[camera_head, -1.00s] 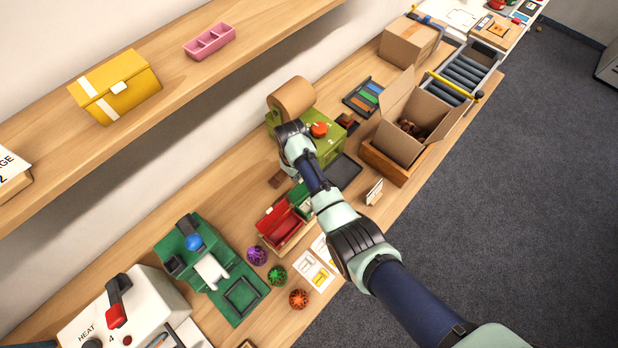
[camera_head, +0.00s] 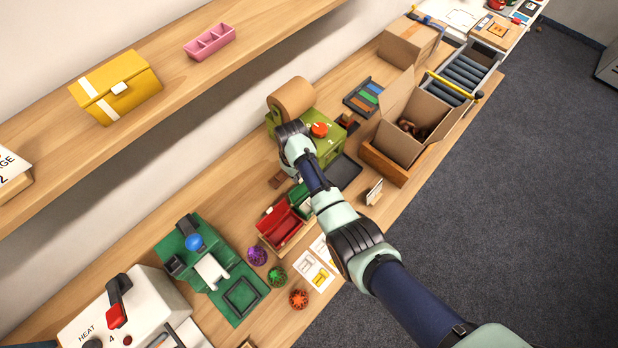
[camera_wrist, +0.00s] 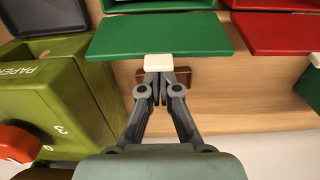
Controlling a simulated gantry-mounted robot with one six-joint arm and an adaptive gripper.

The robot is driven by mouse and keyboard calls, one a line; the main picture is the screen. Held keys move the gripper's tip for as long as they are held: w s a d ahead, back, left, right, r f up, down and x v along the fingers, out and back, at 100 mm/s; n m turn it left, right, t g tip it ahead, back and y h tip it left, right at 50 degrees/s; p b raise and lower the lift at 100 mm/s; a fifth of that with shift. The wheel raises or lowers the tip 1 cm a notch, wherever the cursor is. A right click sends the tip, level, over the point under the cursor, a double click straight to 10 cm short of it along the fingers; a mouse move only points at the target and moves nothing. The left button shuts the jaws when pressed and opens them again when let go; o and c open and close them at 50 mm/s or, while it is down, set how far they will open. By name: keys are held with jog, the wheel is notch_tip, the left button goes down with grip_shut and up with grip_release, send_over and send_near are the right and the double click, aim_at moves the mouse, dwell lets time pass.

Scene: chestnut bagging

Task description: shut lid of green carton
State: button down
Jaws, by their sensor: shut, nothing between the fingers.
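The green carton (camera_head: 296,194) stands on the bench beside the red carton (camera_head: 281,224), partly hidden by my arm in the head view. In the wrist view its green lid (camera_wrist: 160,35) stands open, swung back from the box, with a white tab (camera_wrist: 158,62) at the middle of its edge. My gripper (camera_wrist: 158,80) is shut and empty, with its fingertips right at the tab. I cannot tell whether they touch it. The fingertips are hidden in the head view. The red carton's lid (camera_wrist: 270,34) is also open.
An olive machine with a red knob (camera_head: 319,129) stands close to my gripper; it also fills the left of the wrist view (camera_wrist: 45,100). A small brown block (camera_head: 277,180) lies nearby. Purple, green and orange balls (camera_head: 298,299) lie in front of the red carton.

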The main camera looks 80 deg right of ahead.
jog(key=shift+s+a+r+p, duration=0.1)
jog(key=shift+p, duration=0.2)
jog(key=shift+s+a+p, duration=0.45)
jog(key=shift+s+p, duration=0.45)
jog(key=shift+p, duration=0.2)
jog(key=shift+s+a+p, duration=0.45)
jog(key=shift+s+p, duration=0.4)
jog(key=shift+p, duration=0.2)
notch_tip(320, 180, up, 7)
jog(key=p, duration=0.7)
